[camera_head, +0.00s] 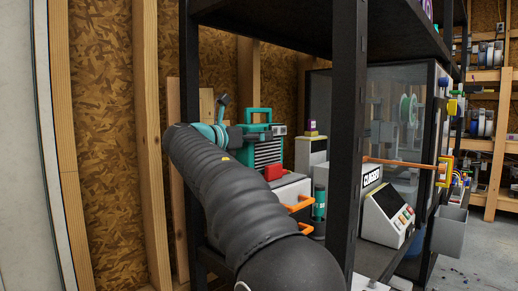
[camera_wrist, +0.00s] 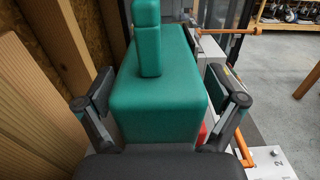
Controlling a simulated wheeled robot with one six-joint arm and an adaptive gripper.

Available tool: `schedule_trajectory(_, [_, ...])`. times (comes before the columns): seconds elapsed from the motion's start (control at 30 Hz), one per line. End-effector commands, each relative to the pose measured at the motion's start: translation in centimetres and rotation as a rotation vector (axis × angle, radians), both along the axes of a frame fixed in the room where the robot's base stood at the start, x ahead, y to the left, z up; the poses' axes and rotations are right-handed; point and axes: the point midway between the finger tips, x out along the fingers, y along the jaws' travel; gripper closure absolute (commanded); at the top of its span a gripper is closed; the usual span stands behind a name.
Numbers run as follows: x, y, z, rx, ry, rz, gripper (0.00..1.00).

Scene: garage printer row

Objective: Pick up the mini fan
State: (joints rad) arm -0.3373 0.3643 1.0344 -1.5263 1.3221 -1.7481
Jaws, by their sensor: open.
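The likely mini fan (camera_head: 267,153) is a teal box with a dark slatted front and a top handle, standing upright on the shelf rack in the head view. In the wrist view the teal body (camera_wrist: 158,103) and its upright handle fill the middle. My gripper (camera_wrist: 158,88) is open, with one finger to each side of the teal body. A gap shows on the left; the right finger is close to the side, and I cannot tell if it touches. In the head view my arm hides part of the fan's left side and the gripper shows only partly.
A red item (camera_head: 274,172) and a white unit with orange handles (camera_head: 300,203) are in front of the fan. A black rack post (camera_head: 347,150) stands to the right, with a labelled printer (camera_head: 385,215) beyond. Wooden studs and wall (camera_wrist: 30,95) are close on the left.

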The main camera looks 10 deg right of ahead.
Motion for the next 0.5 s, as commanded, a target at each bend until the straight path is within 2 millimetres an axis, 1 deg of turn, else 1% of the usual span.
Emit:
schedule_trajectory(0.03, [-0.01,0.02,0.00,0.000,0.000,0.000,0.06])
schedule_trajectory(0.07, [-0.01,0.02,0.00,0.000,0.000,0.000,0.09])
schedule_trajectory(0.1, [-0.01,0.02,0.00,0.000,0.000,0.000,0.19])
schedule_trajectory(0.17, [-0.02,0.02,0.00,0.000,0.000,0.000,0.34])
schedule_trajectory(0.2, [-0.02,0.02,0.00,0.000,0.000,0.000,0.44])
schedule_trajectory(0.27, [-0.02,0.02,-0.01,-0.001,0.001,0.000,0.59])
schedule_trajectory(0.3, [-0.02,0.02,-0.01,-0.001,0.001,0.000,0.69])
schedule_trajectory(0.37, [-0.02,0.02,-0.01,-0.001,0.001,-0.001,0.84])
schedule_trajectory(0.4, [-0.02,0.01,-0.01,-0.001,0.001,-0.001,0.87])
schedule_trajectory(0.5, [-0.02,-0.01,-0.01,-0.001,0.001,-0.001,0.88])
